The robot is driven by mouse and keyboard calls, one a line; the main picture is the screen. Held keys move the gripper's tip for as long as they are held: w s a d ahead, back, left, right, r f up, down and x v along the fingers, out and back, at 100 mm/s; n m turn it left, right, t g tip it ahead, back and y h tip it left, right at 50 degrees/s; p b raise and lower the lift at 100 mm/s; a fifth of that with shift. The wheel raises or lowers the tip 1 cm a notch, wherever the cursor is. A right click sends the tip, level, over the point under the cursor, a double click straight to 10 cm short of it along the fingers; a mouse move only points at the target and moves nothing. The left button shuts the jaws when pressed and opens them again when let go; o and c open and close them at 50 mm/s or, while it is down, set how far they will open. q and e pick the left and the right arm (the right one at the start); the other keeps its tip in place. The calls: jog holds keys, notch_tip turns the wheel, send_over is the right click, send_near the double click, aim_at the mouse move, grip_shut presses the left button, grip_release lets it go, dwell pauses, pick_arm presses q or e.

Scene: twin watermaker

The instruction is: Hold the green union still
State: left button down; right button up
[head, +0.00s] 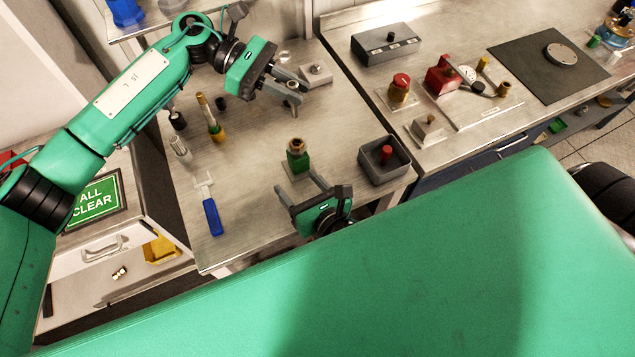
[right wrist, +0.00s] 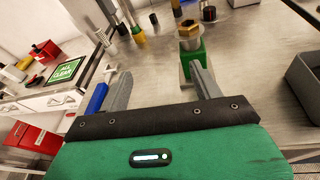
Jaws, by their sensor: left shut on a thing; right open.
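The green union (head: 298,160) stands upright on the steel bench, a green block with a brass hex top. It also shows in the right wrist view (right wrist: 194,66), behind the tip of the right-hand finger. My right gripper (head: 297,184) is open and empty, just on the near side of the union. In the right wrist view its fingers (right wrist: 160,72) are wide apart, and the union is not centred between them. My left gripper (head: 290,88) is farther back over the bench, shut on a small grey-brown part (head: 292,99) that its fingers mostly hide.
A dark grey bin (head: 384,170) with a red-topped piece stands right of the union. A blue-handled wrench (head: 211,214) lies to the left. A yellow-banded tool (head: 212,122) and a small grey block (head: 317,74) stand farther back. Bare bench separates the wrench and union.

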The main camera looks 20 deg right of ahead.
aim_at(302, 163)
jog(key=d+h, duration=0.1)
jog(key=d, duration=0.1)
jog(key=d+f+g+h, duration=0.1)
jog(key=shift+d+f, duration=0.2)
jog(key=shift+d, duration=0.2)
jog(key=x, duration=1.1)
jog(key=shift+w+d+f, duration=0.1)
jog(key=shift+w+f, duration=0.15)
jog(key=shift+f, duration=0.1)
jog(key=shift+c, duration=0.4)
grip_shut()
jog(key=c, duration=1.2)
grip_release()
jog(key=shift+c, duration=0.2)
jog(key=o, duration=1.2)
jog(key=shift+c, duration=0.2)
